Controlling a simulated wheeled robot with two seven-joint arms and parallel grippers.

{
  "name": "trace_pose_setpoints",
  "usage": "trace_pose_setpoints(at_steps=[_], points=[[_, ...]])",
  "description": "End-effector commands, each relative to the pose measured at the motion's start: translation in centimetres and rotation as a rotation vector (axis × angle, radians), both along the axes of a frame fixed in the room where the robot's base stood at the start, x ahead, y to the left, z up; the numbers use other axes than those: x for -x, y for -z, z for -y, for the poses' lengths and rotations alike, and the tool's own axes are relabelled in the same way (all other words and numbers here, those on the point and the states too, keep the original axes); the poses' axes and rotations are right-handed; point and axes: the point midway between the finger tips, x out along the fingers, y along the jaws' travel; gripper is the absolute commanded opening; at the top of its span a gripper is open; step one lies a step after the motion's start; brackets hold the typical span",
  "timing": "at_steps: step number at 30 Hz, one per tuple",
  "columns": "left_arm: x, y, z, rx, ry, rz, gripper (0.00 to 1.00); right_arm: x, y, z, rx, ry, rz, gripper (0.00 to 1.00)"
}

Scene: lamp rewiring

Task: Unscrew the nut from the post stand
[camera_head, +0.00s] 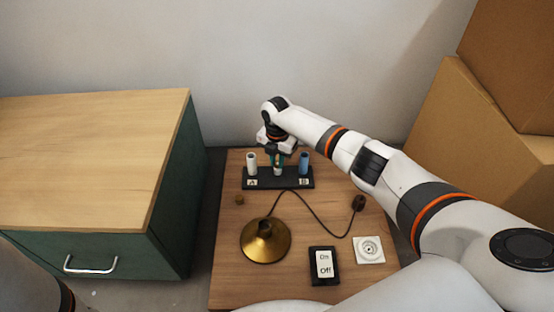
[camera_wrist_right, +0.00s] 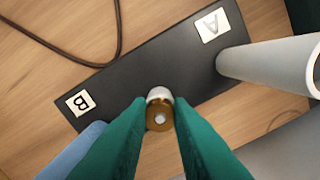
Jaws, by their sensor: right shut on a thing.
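The black post stand (camera_head: 258,182) lies at the back of the wooden table, labelled A and B; it also fills the middle of the right wrist view (camera_wrist_right: 150,65). A white post (camera_head: 251,162) stands by A and a blue post (camera_head: 304,162) by B. Between them is a short light post (camera_head: 278,171) with a brass nut (camera_wrist_right: 159,121) on its top end. My right gripper (camera_head: 281,160) points down over the middle post. Its green fingers (camera_wrist_right: 159,115) are shut on the nut from both sides. My left gripper is out of view.
A brass lamp base (camera_head: 265,241) has a dark cord running to a plug (camera_head: 359,203). An On/Off switch (camera_head: 323,266) and a white socket (camera_head: 370,249) lie in front. A small brown piece (camera_head: 239,199) sits left. A green cabinet (camera_head: 150,252) stands left, cardboard boxes (camera_head: 465,130) right.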

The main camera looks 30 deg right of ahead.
Motion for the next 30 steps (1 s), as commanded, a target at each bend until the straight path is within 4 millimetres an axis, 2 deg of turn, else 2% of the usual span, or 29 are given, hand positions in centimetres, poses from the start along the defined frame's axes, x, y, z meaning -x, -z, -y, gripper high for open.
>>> trace_pose_setpoints(at_steps=[5,15,19,25,26,30], points=[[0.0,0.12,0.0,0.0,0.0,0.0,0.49,0.14,0.13,0.12,0.002,-0.125,-0.004,0.0],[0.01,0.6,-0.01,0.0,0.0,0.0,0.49,0.28,0.1,0.28,0.0,-0.627,-0.004,0.0],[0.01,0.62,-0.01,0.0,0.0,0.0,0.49,0.3,0.06,0.32,0.0,-0.697,-0.005,0.0],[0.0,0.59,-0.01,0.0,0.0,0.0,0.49,0.31,0.05,0.31,0.0,-0.7,-0.005,0.0],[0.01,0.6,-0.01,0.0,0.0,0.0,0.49,0.3,0.05,0.32,0.0,-0.699,-0.005,0.22],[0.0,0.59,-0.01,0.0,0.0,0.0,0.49,0.27,0.02,0.3,0.0,-0.698,-0.003,0.44]])
